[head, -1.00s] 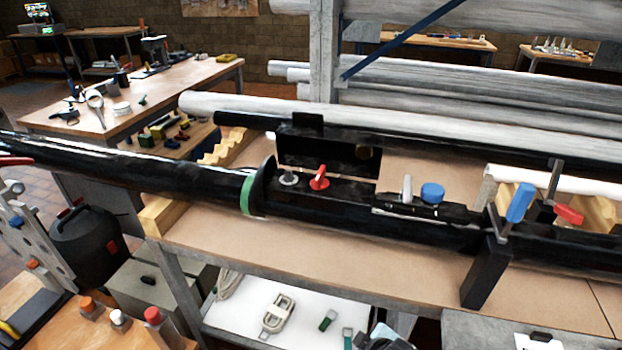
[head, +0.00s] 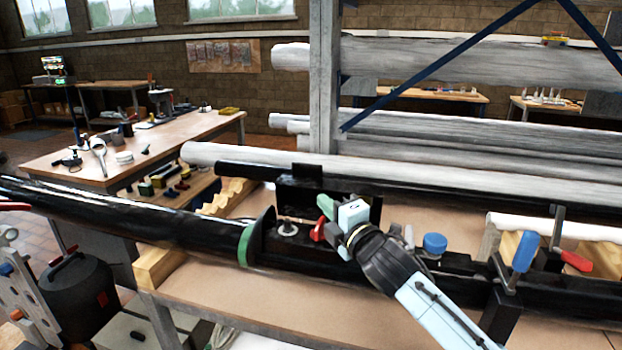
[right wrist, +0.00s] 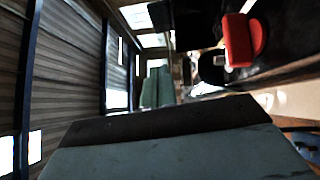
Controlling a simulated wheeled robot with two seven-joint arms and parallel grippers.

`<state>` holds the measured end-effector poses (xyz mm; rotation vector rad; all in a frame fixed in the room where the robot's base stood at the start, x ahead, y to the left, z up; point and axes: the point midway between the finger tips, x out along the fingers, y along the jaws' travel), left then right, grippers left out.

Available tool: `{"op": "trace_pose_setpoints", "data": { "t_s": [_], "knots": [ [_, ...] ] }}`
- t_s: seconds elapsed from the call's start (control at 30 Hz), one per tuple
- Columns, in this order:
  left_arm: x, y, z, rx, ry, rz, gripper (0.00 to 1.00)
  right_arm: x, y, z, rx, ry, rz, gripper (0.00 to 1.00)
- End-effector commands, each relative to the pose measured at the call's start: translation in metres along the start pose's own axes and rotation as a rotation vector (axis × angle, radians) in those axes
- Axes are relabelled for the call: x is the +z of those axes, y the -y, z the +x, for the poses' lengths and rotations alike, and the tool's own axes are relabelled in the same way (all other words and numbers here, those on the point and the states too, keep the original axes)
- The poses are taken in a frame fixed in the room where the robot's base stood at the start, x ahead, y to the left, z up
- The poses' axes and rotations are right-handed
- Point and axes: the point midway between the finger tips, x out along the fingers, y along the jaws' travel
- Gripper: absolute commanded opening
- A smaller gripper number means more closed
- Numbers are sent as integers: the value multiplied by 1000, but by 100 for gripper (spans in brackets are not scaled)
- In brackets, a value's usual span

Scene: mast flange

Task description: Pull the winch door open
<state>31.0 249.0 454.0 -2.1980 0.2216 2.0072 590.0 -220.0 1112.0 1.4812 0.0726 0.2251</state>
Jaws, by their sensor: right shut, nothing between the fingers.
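The long black mast (head: 120,210) lies across the bench with a green band (head: 246,245) around it. Right of the band is a recess with an upright black panel (head: 300,197) behind it; I cannot tell for sure which part is the winch door. A red lever (head: 319,230) and a pale round knob (head: 288,229) sit in front of the panel. My right gripper (head: 327,207) is shut and empty, just above and beside the red lever, in front of the panel. The red lever also shows in the right wrist view (right wrist: 242,40). My left gripper is out of view.
A blue knob (head: 435,243) stands on the mast right of my right arm. A clamp with a blue handle (head: 524,250) and a red handle (head: 577,261) stands further right. Grey-white tubes (head: 450,170) lie on a rack behind. Bare bench top (head: 230,295) lies in front.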

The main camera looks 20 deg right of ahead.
Motion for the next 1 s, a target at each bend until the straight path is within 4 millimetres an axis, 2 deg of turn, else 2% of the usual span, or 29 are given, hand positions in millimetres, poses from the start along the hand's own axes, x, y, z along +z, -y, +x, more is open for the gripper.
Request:
{"op": "trace_pose_setpoints", "data": {
  "t_s": [0.53,0.7,1.0],
  "knots": [
    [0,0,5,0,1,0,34,0,1,92,-3,2,6,0],
    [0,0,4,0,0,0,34,17,1,108,-3,2,4,0],
    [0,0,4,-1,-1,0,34,28,2,119,-4,0,6,0]
  ]
}}
